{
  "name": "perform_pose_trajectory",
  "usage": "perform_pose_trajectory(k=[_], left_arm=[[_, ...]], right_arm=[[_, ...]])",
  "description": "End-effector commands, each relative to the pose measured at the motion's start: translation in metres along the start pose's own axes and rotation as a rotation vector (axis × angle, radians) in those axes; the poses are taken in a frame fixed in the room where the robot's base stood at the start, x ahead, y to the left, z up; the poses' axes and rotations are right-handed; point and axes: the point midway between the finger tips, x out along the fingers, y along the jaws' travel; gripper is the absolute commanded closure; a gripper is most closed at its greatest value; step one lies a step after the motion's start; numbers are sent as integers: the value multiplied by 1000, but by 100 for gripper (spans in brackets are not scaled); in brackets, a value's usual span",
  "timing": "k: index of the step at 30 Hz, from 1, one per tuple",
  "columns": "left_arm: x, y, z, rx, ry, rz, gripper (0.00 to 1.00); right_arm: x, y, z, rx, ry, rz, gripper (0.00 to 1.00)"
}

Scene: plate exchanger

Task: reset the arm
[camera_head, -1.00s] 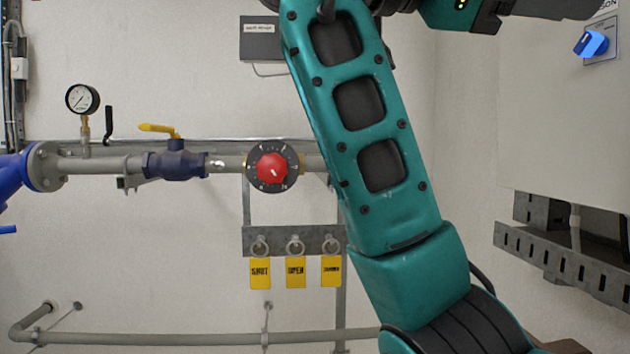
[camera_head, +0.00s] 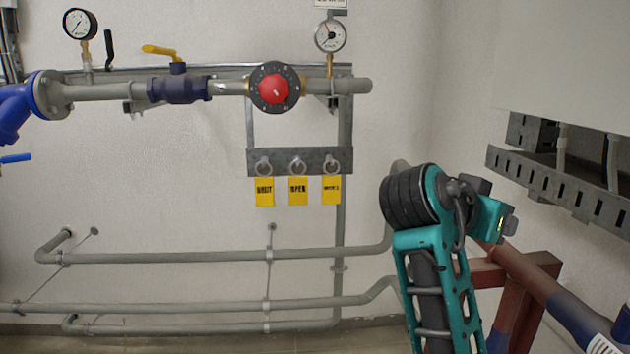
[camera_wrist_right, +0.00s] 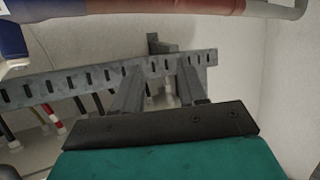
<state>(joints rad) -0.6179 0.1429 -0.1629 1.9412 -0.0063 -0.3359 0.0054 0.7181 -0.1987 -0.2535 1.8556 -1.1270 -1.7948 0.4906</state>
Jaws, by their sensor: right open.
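My right arm (camera_head: 430,260) stands at the lower right of the head view, its teal links folded at a black ribbed joint (camera_head: 408,200). Its wrist end with a small green light, and the dark part of my right gripper (camera_head: 509,222), show just right of that joint. The fingertips cannot be made out there. In the right wrist view, a black bar (camera_wrist_right: 160,133) and a teal housing of mine fill the bottom. The right gripper is open, and nothing held shows. My left gripper is in neither view.
A dark red frame and pipe (camera_head: 530,268) stand close behind the right wrist. A slotted metal tray (camera_head: 560,185) runs along the right wall; it also shows in the wrist view (camera_wrist_right: 60,85). A red knob (camera_head: 274,90), yellow-handled valve (camera_head: 178,88) and yellow tags (camera_head: 298,191) are on the back wall.

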Motion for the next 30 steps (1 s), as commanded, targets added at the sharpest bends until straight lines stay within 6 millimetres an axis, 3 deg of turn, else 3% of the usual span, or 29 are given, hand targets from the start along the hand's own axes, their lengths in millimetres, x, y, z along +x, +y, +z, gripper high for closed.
perform_pose_trajectory(k=[1,6,11,15,21,30], left_arm=[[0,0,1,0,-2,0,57],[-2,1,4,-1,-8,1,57],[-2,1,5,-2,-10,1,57],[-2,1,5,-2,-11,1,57],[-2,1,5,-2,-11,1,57],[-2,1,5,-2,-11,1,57]], right_arm=[[14,4,31,-67,-46,-26,58],[43,20,124,-270,-191,-149,58],[49,49,207,-442,-323,-278,58],[39,83,271,-576,-433,-401,58],[7,132,337,-725,-573,-580,58],[-49,191,388,-852,-729,-799,58]])
